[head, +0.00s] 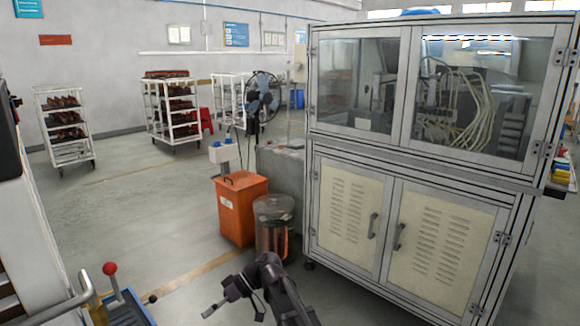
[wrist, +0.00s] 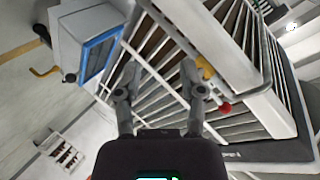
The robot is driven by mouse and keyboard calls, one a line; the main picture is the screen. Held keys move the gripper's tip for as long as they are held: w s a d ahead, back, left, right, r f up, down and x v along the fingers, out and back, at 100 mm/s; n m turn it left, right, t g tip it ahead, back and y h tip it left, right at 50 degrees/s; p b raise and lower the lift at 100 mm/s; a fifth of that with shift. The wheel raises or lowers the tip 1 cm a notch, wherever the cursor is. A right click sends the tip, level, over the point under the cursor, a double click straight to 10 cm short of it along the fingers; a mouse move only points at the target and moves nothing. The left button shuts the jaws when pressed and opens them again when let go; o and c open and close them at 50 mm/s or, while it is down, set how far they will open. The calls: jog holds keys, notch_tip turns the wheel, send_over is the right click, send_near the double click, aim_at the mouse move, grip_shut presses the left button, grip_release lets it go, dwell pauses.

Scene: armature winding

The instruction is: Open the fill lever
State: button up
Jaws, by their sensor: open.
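A lever with a red ball knob (head: 109,268) stands at the lower left of the head view. Its grey stem rises beside a brass-yellow part (head: 97,310). In the wrist view the red knob (wrist: 225,107) is right of my fingers, with the yellow part (wrist: 204,67) above it. Whether this is the fill lever cannot be told for certain. My gripper (head: 235,312) is at the bottom centre of the head view, well right of the lever. In the wrist view my gripper (wrist: 160,65) has its two fingers spread apart with nothing held between them.
A blue-framed box (wrist: 100,55) and slatted white racks lie beyond my fingers. An orange bin (head: 240,210) and a clear drum (head: 273,228) stand ahead of my arm. A large cabinet (head: 420,215) fills the right. Open floor (head: 150,225) lies left of the bin.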

jog(key=s+d+f+m+t+h, duration=0.1)
jog(key=d+f+m+t+h, duration=0.25)
jog(key=d, duration=0.85)
jog(key=s+d+f+m+t+h+p, duration=0.15)
jog(key=d+f+m+h, duration=0.35)
jog(key=d, duration=0.8)
jog(key=s+d+f+m+t+h+b, duration=0.1)
jog(key=s+d+m+t+h, duration=0.15)
jog(key=d+m, duration=0.65)
notch_tip(320, 180, up, 18)
jog(key=d+n+p, duration=0.2)
jog(key=n+p, duration=0.1)
jog(key=p, duration=1.6)
jog(key=shift+w+d+g, duration=0.35)
jog(key=shift+w+d, duration=0.05)
jog(key=shift+w, duration=0.05)
